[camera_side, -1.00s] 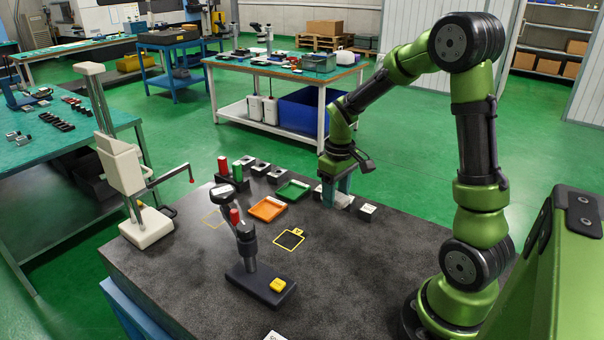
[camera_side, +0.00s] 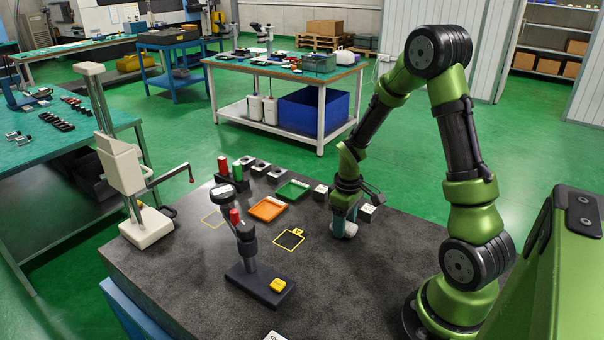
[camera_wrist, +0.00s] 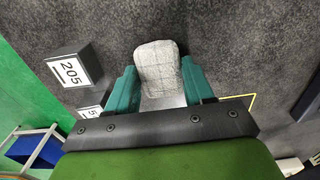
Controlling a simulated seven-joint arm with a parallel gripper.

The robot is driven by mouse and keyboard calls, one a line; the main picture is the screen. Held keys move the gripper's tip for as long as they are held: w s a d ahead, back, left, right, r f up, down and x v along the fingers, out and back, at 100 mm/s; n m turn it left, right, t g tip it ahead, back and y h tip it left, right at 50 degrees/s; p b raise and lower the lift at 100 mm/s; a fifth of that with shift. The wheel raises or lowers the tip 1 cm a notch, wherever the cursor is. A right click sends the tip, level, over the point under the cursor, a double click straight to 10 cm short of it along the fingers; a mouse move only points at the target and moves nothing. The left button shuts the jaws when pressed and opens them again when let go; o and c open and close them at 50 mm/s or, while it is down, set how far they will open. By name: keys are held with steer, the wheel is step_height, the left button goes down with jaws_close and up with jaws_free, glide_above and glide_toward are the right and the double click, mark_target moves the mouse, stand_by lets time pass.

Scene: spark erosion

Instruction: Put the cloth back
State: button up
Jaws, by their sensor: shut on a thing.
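The cloth (camera_wrist: 160,68), a light grey checked pad with rounded corners, is between the teal fingers of my gripper (camera_wrist: 160,88) in the wrist view. My gripper is shut on it. In the side view the cloth (camera_side: 347,229) shows as a pale lump below my gripper (camera_side: 344,214), over the dark table's back right part. Whether it touches the table I cannot tell. A yellow outlined square (camera_side: 289,240) with a small tab lies on the table to the left of the cloth.
An orange tray (camera_side: 268,208) and a green tray (camera_side: 293,190) lie left of my gripper. A block numbered 205 (camera_wrist: 75,66) stands close by. A black stand with a yellow button (camera_side: 277,285) is at the front. The table's front right is clear.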

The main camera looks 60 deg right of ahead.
steer(key=o, duration=1)
steer(key=shift+f, duration=0.1)
step_height(320, 180, up, 12)
steer(key=s+a+r+m+t+y, duration=0.1)
steer(key=s+a+r+m+t, duration=0.1)
steer(key=a+r, duration=0.4)
steer(key=s+a+r+m+t+y, duration=0.1)
steer(key=s+a+r+t, duration=0.3)
steer(key=a, duration=0.8)
step_height(320, 180, up, 2)
steer(key=shift+s+a+m+t, duration=0.25)
steer(key=shift+a+m+t, duration=0.15)
steer(key=shift+m+t, duration=0.15)
